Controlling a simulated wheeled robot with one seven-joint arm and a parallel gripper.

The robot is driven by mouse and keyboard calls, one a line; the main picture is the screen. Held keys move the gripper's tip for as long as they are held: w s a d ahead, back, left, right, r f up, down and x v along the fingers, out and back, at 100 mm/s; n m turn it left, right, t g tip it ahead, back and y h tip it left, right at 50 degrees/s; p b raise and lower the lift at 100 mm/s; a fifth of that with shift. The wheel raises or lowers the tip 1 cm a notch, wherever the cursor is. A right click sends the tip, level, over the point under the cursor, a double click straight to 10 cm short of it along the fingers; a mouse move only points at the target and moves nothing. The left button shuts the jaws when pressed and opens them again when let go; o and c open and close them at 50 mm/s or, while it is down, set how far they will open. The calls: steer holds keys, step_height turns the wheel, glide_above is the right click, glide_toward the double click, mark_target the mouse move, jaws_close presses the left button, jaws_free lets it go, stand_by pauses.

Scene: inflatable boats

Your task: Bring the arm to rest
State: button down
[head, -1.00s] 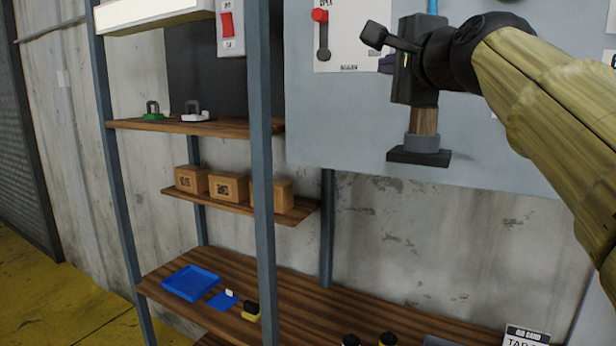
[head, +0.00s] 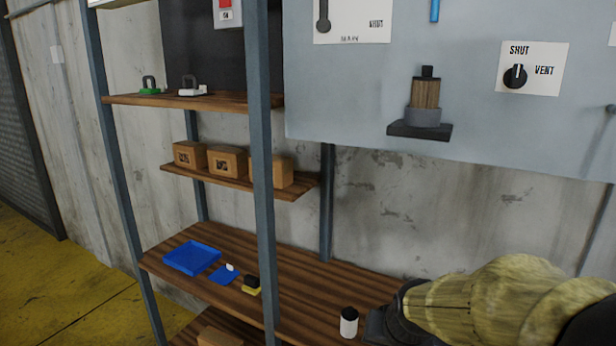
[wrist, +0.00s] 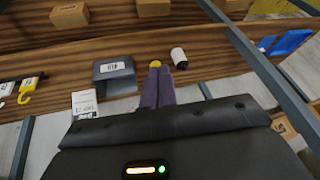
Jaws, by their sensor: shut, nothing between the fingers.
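My gripper (wrist: 157,80) has purple fingers, close together and empty, in the wrist view. They point over the wooden bench. A round yellow thing shows right at their tips; I cannot tell whether it is a separate object behind them. In the head view my arm comes in low at the right, above the bench, and its fingers do not show clearly. A wooden-handled piece (head: 425,93) stands upright in a grey collar on a dark bracket on the panel, clear of my arm.
A white bottle with a black lid (head: 349,322) stands close to my arm. A blue tray (head: 192,257) lies on the bench (head: 300,292). A metal post (head: 262,170) rises at the front. Boxes (head: 228,161) sit on a shelf.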

steer(key=s+f+n+g, duration=0.2)
steer(key=s+f+n, duration=0.1)
steer(key=s+f, duration=0.4)
steer(key=shift+s+d+g, duration=0.2)
steer(key=shift+s+g, duration=0.1)
steer(key=shift+s, duration=0.5)
